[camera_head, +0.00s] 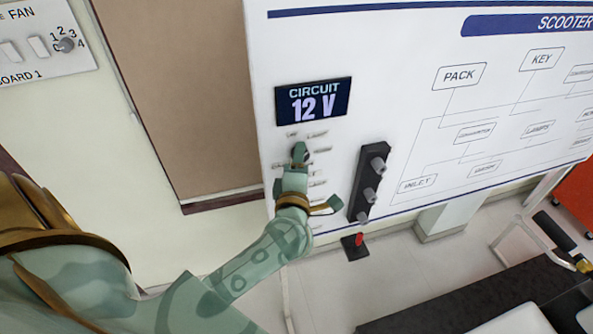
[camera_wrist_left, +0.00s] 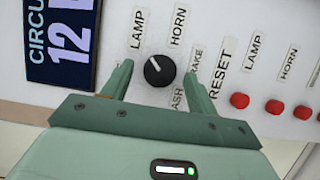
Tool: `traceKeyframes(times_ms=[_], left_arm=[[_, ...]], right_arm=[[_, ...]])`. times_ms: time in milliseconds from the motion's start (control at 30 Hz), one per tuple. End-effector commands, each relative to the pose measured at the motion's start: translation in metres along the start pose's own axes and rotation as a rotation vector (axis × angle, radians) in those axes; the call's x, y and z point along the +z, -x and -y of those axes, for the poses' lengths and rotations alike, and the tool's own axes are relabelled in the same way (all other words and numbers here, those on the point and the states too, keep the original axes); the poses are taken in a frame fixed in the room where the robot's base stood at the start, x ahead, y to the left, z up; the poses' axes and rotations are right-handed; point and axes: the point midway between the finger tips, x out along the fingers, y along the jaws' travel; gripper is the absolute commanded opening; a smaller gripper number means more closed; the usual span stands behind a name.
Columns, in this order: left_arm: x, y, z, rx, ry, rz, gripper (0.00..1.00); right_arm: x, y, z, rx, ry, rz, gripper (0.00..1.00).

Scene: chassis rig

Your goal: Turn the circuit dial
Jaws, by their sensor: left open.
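The circuit dial (camera_wrist_left: 159,70) is a round black knob with a white pointer line on the white panel, labelled LAMP, HORN, BRAKE and a partly hidden label ending in ASH. Its pointer aims toward LAMP, up and left in the left wrist view. My left gripper (camera_wrist_left: 158,80) is open, with one green finger on each side of the dial; I cannot tell whether they touch it. In the head view my left gripper (camera_head: 300,158) is at the panel below the display, largely covering the dial. The display (camera_head: 313,101) reads CIRCUIT 12 V. My right gripper is not in view.
Red buttons (camera_wrist_left: 271,107) sit right of the dial in the left wrist view. A black block with grey knobs (camera_head: 368,183) stands out from the panel right of my gripper. A fan dial (camera_head: 66,45) is at upper left. A red-topped item (camera_head: 358,240) is below the panel.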

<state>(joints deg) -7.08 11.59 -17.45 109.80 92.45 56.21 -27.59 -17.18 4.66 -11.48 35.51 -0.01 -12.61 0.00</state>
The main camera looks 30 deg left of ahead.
Motion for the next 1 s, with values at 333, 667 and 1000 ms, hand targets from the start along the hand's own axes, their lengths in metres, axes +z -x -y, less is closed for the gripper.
traceKeyframes(times_ms=[333,667,1000], left_arm=[[0.0,0.082,0.001,-0.007,0.002,0.0,0.59],[0.0,0.148,0.001,-0.003,0.0,0.0,0.59],[0.0,0.158,0.0,-0.001,0.001,-0.001,0.59]], right_arm=[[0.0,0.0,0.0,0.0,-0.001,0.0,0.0],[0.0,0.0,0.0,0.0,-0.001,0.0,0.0],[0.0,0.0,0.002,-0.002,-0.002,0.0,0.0]])
